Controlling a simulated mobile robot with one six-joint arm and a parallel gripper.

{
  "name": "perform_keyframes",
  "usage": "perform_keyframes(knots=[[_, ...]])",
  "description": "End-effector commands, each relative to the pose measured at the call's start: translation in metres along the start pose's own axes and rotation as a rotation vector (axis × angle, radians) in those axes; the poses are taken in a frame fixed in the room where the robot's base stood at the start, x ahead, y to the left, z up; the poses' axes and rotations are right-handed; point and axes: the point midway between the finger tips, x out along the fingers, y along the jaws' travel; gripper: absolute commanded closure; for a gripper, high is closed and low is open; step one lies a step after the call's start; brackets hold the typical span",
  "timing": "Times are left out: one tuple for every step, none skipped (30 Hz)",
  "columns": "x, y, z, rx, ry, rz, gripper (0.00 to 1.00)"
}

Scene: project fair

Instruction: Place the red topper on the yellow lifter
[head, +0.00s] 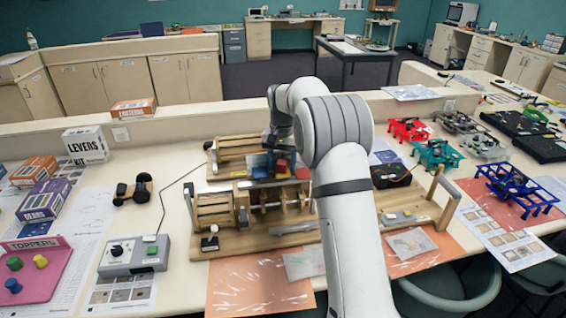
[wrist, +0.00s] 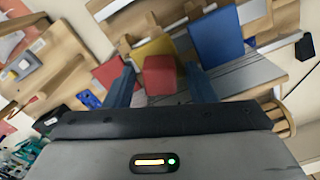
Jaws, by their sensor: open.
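The red topper (wrist: 160,76) is a small red block between my gripper's two fingers in the wrist view. My gripper (wrist: 162,88) is open, with one dark blue finger on either side of it. The yellow lifter (wrist: 153,46) shows just behind the red topper, which covers part of it. The topper appears to rest on the yellow lifter, but the contact is hidden. A blue lifter (wrist: 217,38) stands to the right and a red lifter (wrist: 108,71) to the left. In the head view my gripper (head: 270,158) is over the wooden machine, partly hidden by my arm.
The wooden machine (head: 290,240) has upright frames and handles close around my gripper. A pink toppers tray (head: 55,275) at the left holds green, yellow and blue toppers. A grey control box (head: 135,257), boxed kits and small coloured robots (head: 515,185) stand on the table.

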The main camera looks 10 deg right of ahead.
Motion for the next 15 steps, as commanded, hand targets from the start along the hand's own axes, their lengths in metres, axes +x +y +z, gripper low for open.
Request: perform_keyframes(knots=[[0.000, 0.000, 0.000, 0.000, 0.000, 0.000, 0.50], [0.000, 0.000, 0.000, 0.000, 0.000, 0.000, 0.50], [0.000, 0.000, 0.000, 0.000, 0.000, 0.000, 0.50], [0.000, 0.000, 0.000, 0.000, 0.000, 0.000, 0.50], [-0.001, 0.000, 0.000, 0.001, 0.000, 0.000, 0.50], [-0.002, 0.000, 0.000, 0.001, 0.001, 0.000, 0.50], [-0.004, 0.000, 0.000, 0.001, 0.001, 0.000, 0.50], [-0.005, 0.000, -0.001, 0.001, 0.001, -0.001, 0.50], [-0.008, 0.000, -0.001, 0.001, 0.002, -0.001, 0.50], [-0.012, 0.000, -0.001, 0.001, 0.003, -0.001, 0.50], [-0.016, 0.000, -0.001, 0.001, 0.004, -0.002, 0.50], [-0.023, 0.000, -0.001, 0.001, 0.004, -0.002, 0.50], [-0.028, 0.000, -0.001, 0.001, 0.005, -0.002, 0.50], [-0.034, 0.001, -0.001, 0.001, 0.004, -0.002, 0.50], [-0.043, 0.000, -0.002, 0.001, 0.005, -0.002, 0.50]])
